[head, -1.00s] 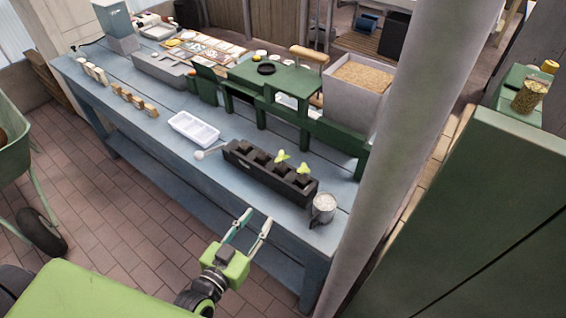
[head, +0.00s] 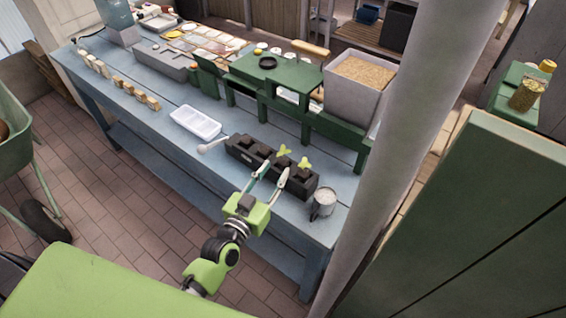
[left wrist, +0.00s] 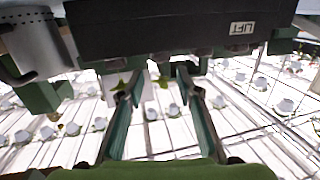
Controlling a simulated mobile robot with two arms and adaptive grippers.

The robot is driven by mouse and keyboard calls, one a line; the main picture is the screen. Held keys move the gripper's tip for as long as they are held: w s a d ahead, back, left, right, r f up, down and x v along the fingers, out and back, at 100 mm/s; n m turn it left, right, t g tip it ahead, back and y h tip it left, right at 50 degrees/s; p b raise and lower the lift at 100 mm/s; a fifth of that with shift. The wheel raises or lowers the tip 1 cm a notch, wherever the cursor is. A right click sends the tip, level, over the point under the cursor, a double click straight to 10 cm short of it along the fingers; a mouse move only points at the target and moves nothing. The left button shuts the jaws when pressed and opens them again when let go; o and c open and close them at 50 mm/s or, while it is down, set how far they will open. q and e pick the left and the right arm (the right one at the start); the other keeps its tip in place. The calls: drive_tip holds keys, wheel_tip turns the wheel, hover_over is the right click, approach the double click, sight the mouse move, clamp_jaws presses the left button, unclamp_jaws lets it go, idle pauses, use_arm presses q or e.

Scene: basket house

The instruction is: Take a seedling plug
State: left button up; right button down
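A long black tray (head: 238,153) with several cells stands on the blue bench. Two seedling plugs with yellow-green leaves, one left (head: 284,152) and one right (head: 304,163), stand at its right part. My left gripper (head: 272,171) is open and empty at the tray's front side, its two fingers apart and pointing toward the seedlings. In the left wrist view the open fingers (left wrist: 159,74) reach toward the dark tray (left wrist: 170,25), which bears a LIFT label. Contact cannot be told. My right gripper is out of view.
A metal cup (head: 323,204) stands right of the tray. A white spoon-like tool (head: 212,145) and a white tray (head: 195,123) lie to its left. A green stand (head: 265,75) is behind, and a grey post (head: 405,150) rises at the right.

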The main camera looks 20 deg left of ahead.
sight(280, 164)
use_arm(q)
drive_tip(key=w, duration=0.2)
drive_tip(key=w+f, duration=0.1)
drive_tip(key=w, duration=0.1)
drive_tip(key=shift+d+f, duration=0.1)
drive_tip(key=shift+d, duration=0.15)
drive_tip(key=c, duration=0.7)
